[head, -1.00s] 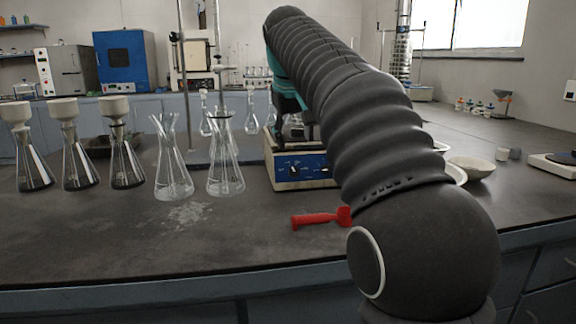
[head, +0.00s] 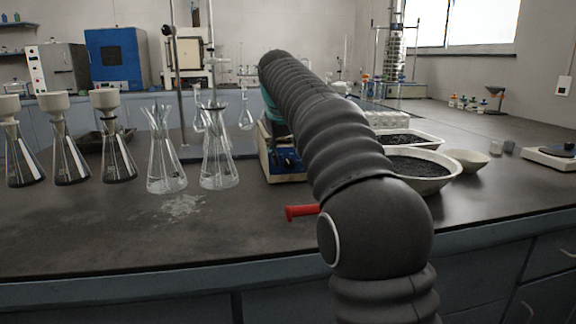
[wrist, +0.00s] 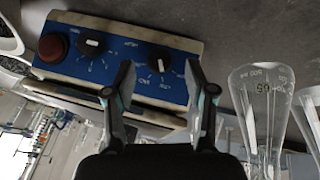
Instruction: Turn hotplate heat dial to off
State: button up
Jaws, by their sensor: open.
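The hotplate (head: 264,155) stands on the bench behind my arm, its blue front panel mostly covered. In the wrist view its blue panel (wrist: 119,52) appears rotated, with two black dials with white pointer marks and a red button (wrist: 53,47). One dial (wrist: 158,60) lies between my fingertips; the other dial (wrist: 92,42) is to the left, beside the button. The small lettering is too unclear to tell which is the heat dial. My gripper (wrist: 158,70) is open, one finger on each side of the right dial. I cannot tell whether they touch it.
Glass flasks (head: 218,160) stand close left of the hotplate; one also shows at right in the wrist view (wrist: 262,100). A red-handled tool (head: 301,211) lies in front. Bowls of dark grains (head: 447,184) are to the right.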

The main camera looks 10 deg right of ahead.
aim_at(288, 164)
jog(key=shift+x, duration=1.4)
grip_shut()
